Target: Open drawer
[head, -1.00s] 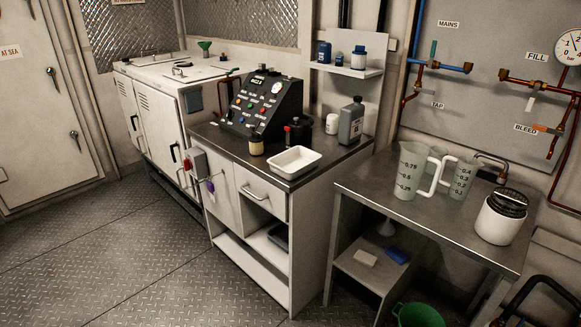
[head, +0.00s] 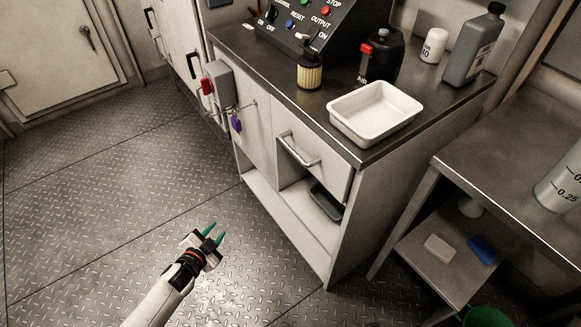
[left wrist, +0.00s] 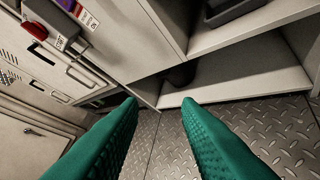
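A white drawer (head: 312,165) with a metal bar handle (head: 297,150) sits at the top right of the cabinet, under the dark worktop. It looks closed. My left gripper (head: 211,232) has green fingers and is over the floor, to the lower left of the drawer and apart from it. In the left wrist view its fingers (left wrist: 160,105) stand apart with nothing between them, facing the cabinet's lower shelf. The drawer handle cannot be made out in the left wrist view. My right gripper is in neither view.
A white tray (head: 374,112) stands on the worktop above the drawer. A grey switch box (head: 219,84) with a red knob and purple tag is on the cabinet's left. An open shelf holding a dark tray (head: 326,203) lies below. A metal table (head: 500,170) stands right. The floor in front is clear.

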